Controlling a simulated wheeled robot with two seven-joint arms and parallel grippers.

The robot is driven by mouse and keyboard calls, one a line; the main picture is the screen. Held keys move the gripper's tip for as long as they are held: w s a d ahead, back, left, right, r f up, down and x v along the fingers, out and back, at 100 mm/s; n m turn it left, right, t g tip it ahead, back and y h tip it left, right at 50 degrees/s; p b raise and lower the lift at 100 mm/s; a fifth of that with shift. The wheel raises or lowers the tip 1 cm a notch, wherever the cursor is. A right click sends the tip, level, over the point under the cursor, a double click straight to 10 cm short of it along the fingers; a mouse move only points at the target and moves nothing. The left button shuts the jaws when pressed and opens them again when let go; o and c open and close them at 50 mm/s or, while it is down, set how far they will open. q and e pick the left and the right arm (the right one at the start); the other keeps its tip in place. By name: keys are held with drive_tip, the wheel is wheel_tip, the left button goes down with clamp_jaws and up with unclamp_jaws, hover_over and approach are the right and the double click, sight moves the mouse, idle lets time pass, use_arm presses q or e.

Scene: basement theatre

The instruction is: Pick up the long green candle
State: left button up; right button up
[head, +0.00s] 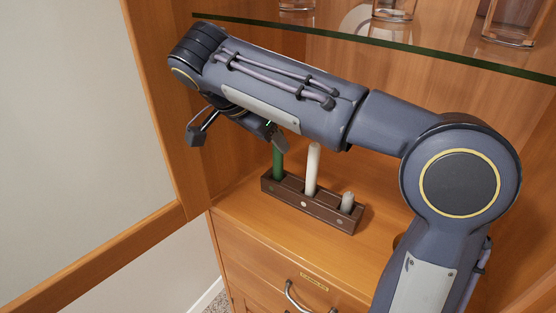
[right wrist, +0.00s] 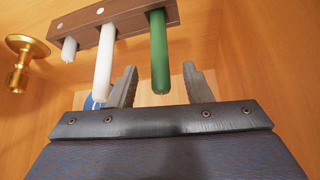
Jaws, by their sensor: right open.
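The long green candle (head: 278,164) stands upright in the left slot of a dark wooden holder (head: 326,214) on the cabinet top. My arm hides its upper part in the head view. My right gripper (head: 238,138) is open and empty, near the candle's upper part. In the right wrist view the green candle (right wrist: 159,55) shows in the gap between the two fingers (right wrist: 160,68), with its tip pointing towards the palm. I cannot tell if a finger touches it. My left gripper is not in view.
A white candle (head: 313,168) and a short pale candle (head: 347,201) stand in the same holder. A glass shelf (head: 400,44) with glasses (head: 394,9) is above my arm. A brass candlestick (right wrist: 20,62) shows in the right wrist view. The open cabinet door (head: 90,255) is at left.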

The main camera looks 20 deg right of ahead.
sight(277, 156)
drive_tip(key=x, duration=0.4)
drive_tip(key=shift+d+f, duration=0.15)
drive_tip(key=shift+c, duration=0.5)
clamp_jaws()
